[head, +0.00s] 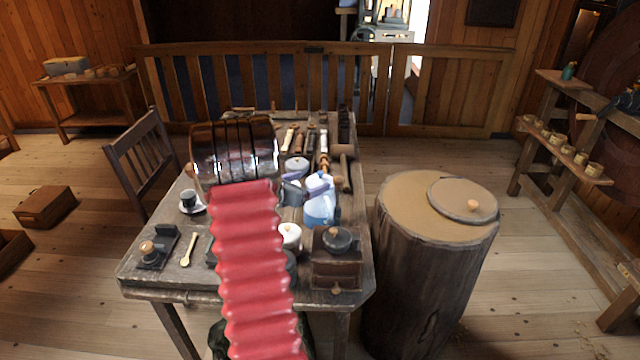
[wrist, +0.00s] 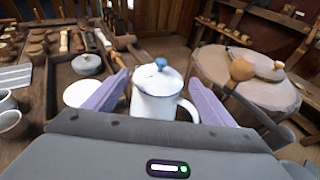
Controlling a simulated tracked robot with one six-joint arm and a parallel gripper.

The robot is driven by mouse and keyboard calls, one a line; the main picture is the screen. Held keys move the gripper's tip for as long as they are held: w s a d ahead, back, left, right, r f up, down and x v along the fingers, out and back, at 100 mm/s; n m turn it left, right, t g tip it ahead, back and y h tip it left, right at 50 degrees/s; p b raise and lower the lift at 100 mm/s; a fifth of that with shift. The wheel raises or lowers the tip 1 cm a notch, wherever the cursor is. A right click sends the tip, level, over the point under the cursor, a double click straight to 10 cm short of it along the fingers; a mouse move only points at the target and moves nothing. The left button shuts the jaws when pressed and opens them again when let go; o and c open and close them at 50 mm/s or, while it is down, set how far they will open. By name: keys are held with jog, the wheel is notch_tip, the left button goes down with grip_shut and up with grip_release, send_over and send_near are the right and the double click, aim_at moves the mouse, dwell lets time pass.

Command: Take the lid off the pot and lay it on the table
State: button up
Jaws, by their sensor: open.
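The white pot (wrist: 155,106) stands upright between and beyond my fingers in the wrist view. Its pale lid (wrist: 158,80) with a blue knob sits on top. In the head view the pot (head: 319,211) looks light blue and stands near the table's right side, with its lid (head: 318,182) on. My gripper (wrist: 157,77) is open, with one purple finger on each side of the pot. Nothing is held, and I cannot tell whether a finger touches the pot. My red arm sleeve hides part of the table (head: 140,280) in the head view.
The table is crowded: a coffee grinder (head: 337,270), a white jar (head: 290,236), a cup (head: 190,200) and a wooden spoon (head: 188,249). A small bare patch lies along the front left edge. A large stump (head: 425,260) with a round wooden lid (head: 462,199) stands on the right.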

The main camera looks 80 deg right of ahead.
aim_at(319, 178)
jog(key=shift+s+d+f, duration=0.2)
jog(key=shift+s+d, duration=0.05)
jog(key=shift+d, duration=0.4)
jog(key=shift+x, duration=2.6)
jog(key=shift+r, duration=0.15)
jog(key=shift+c, duration=0.2)
